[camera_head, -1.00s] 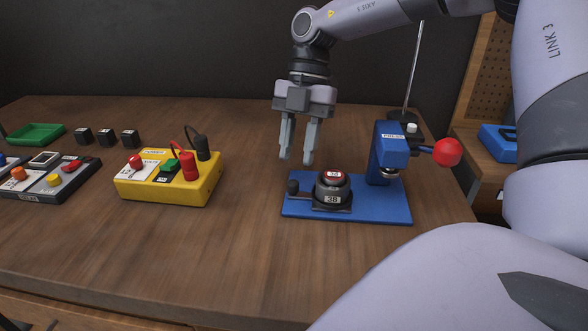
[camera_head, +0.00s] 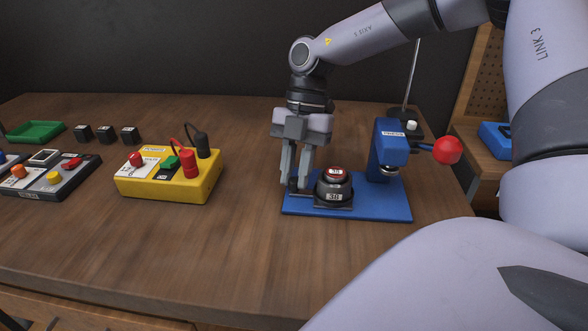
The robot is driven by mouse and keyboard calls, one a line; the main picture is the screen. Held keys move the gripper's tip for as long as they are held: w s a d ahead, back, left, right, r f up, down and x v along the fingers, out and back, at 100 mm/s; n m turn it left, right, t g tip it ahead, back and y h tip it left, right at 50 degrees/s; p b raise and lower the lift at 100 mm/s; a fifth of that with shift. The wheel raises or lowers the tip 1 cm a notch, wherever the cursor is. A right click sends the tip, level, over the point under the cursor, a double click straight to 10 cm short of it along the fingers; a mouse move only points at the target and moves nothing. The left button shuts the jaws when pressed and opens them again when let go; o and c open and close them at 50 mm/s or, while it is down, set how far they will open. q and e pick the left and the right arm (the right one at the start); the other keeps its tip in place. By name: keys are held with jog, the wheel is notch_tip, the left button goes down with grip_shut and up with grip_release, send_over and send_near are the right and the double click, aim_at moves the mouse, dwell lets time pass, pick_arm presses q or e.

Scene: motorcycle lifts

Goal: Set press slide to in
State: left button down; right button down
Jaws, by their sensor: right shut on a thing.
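The blue press (camera_head: 388,148) stands on its blue base plate (camera_head: 380,205) at the right of the table, with a red ball lever (camera_head: 447,150). The press slide (camera_head: 334,189) is a dark round carrier marked 38 with a red-topped piece (camera_head: 337,173) on it. It sits on the left of the base, to the left of the press head and not under it. My right gripper (camera_head: 298,188) points down at the slide's left end, shut on its small dark knob, which the fingers mostly hide. My left gripper is not in view.
A yellow box (camera_head: 190,187) with red and black plugs stands left of the press. A dark button panel (camera_head: 50,185), several black cubes (camera_head: 106,134) and a green tray (camera_head: 36,131) are further left. The table between the yellow box and press is clear.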

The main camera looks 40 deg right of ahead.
aim_at(321, 173)
jog(key=s+d, duration=0.2)
jog(key=shift+s+d+r, duration=0.15)
jog(key=shift+s+r, duration=0.05)
jog(key=shift+s, duration=0.15)
jog(key=shift+s+d+f+p, duration=0.1)
jog(key=shift+s+d+p, duration=0.15)
jog(key=shift+s+p, duration=0.1)
jog(key=c, duration=1.3)
grip_release()
jog(key=shift+o, duration=0.2)
jog(key=shift+v, duration=3.55)
